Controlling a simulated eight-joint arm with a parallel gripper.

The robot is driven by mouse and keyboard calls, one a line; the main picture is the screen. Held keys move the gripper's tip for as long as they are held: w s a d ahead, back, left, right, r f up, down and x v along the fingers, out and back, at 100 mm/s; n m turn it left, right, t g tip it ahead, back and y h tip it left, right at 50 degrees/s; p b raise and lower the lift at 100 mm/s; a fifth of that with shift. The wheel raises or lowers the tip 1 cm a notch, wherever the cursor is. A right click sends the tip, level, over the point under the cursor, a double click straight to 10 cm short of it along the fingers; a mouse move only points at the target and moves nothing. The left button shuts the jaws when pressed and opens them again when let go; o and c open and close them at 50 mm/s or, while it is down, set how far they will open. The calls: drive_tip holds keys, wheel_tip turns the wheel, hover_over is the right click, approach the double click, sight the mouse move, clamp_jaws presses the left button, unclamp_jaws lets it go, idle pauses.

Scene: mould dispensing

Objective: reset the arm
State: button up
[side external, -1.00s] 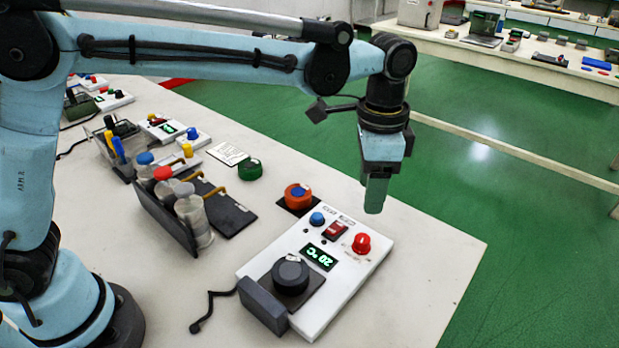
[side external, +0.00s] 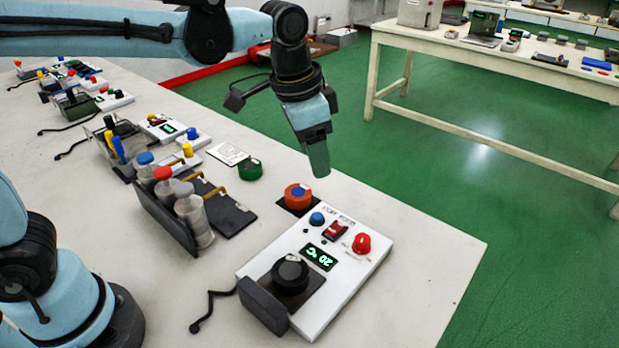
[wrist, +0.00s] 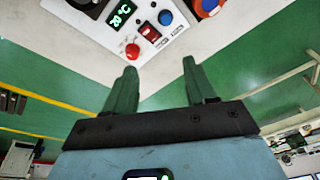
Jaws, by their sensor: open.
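My gripper (side external: 318,160) hangs above the table's right edge, tilted, over and behind the orange round part. In the wrist view my gripper (wrist: 158,78) shows two green fingers spread apart with nothing between them. The white control box (side external: 350,275) stands below it at the table's near right, with a green display (side external: 319,257) reading 20 °C, a red knob (side external: 361,243), a blue knob (side external: 317,219) and a black round part (side external: 290,274). The control box also shows at the top of the wrist view (wrist: 160,50).
An orange round part (side external: 298,195) sits on a dark pad behind the box. A dark rack (side external: 165,217) holds bottles with blue, red and grey caps. A green round part (side external: 250,170) lies beside a white card (side external: 228,154).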

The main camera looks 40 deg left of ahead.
drive_tip(key=s+a+f+n+t, duration=0.4)
drive_tip(key=s+a+n, duration=0.2)
drive_tip(key=s+a, duration=0.3)
drive_tip(key=a, duration=0.3)
drive_tip(key=shift+s+f+n+t+y, duration=0.15)
drive_tip(key=shift+s+n+t+y, duration=0.15)
drive_tip(key=shift+t+y, duration=0.1)
